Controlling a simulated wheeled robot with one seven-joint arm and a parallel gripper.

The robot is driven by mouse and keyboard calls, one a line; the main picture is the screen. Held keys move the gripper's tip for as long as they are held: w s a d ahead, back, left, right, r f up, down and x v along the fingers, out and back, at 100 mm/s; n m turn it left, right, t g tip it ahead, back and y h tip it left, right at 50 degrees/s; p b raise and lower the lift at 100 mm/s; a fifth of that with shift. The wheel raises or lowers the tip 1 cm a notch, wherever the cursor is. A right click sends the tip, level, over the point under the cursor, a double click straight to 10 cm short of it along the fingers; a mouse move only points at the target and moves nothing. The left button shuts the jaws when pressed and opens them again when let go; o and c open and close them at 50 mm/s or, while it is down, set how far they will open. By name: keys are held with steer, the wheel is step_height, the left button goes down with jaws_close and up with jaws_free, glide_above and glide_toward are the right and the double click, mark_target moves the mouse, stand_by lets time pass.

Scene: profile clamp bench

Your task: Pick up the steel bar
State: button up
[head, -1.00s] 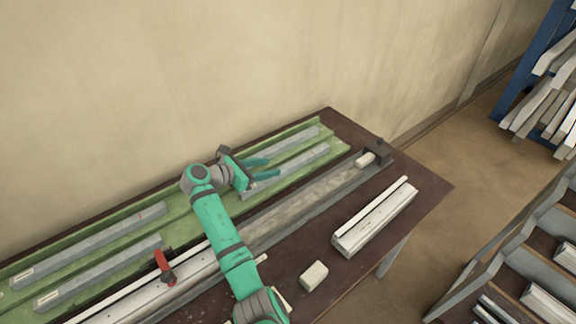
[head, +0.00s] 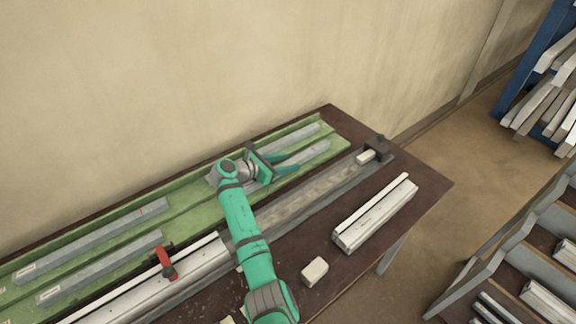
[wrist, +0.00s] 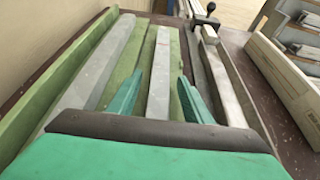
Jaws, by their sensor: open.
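Several grey steel bars lie in two rows in a long green tray (head: 190,208) on the bench. My gripper (head: 287,161) is open, its two green fingers pointing towards the tray's far right end. A steel bar (head: 313,152) in the near row lies at the fingers. In the wrist view this bar (wrist: 159,75) runs lengthwise between the open fingers (wrist: 161,76), with a gap on each side. Another bar (wrist: 111,62) lies to the left. I cannot tell the height of the fingertips over the bar. My wrist and arm hide part of the tray.
A grey channel (head: 300,192) with a dark end stop (head: 378,148) runs beside the tray. A red clamp (head: 166,262) stands at the left. A white profile (head: 375,214) and a pale block (head: 314,271) lie near the bench's front. A rack (head: 540,230) stands right.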

jaws_close()
steer(key=shift+r, duration=0.1)
